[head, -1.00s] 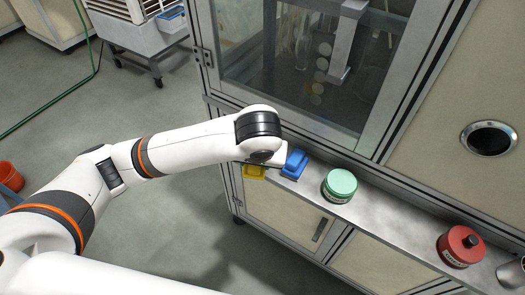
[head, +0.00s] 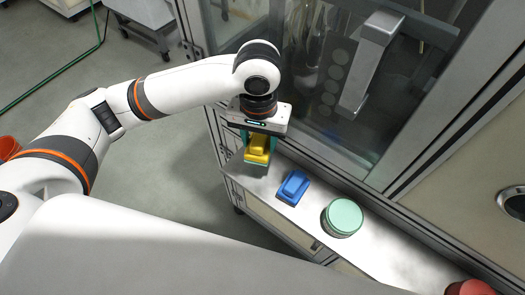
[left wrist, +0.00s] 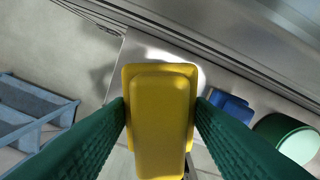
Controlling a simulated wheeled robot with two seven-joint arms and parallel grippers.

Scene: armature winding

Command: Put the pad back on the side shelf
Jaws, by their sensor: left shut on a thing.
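My left gripper (head: 257,142) is shut on a yellow pad (head: 257,149) at the far left end of the metal side shelf (head: 262,184). In the left wrist view, the yellow pad (left wrist: 160,120) sits between the green fingers of the left gripper (left wrist: 160,128), with the shelf's end corner behind it. I cannot tell whether the pad touches the shelf. A blue pad (head: 293,187) lies on the shelf just right of the held pad; it also shows in the left wrist view (left wrist: 232,106). My right gripper is not in view.
A round mint-green tin (head: 342,217) stands on the shelf right of the blue pad. A red container (head: 470,287) is at the lower right edge. The glass-fronted cabinet (head: 310,60) rises behind the shelf. Open floor (head: 165,170) lies to the left.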

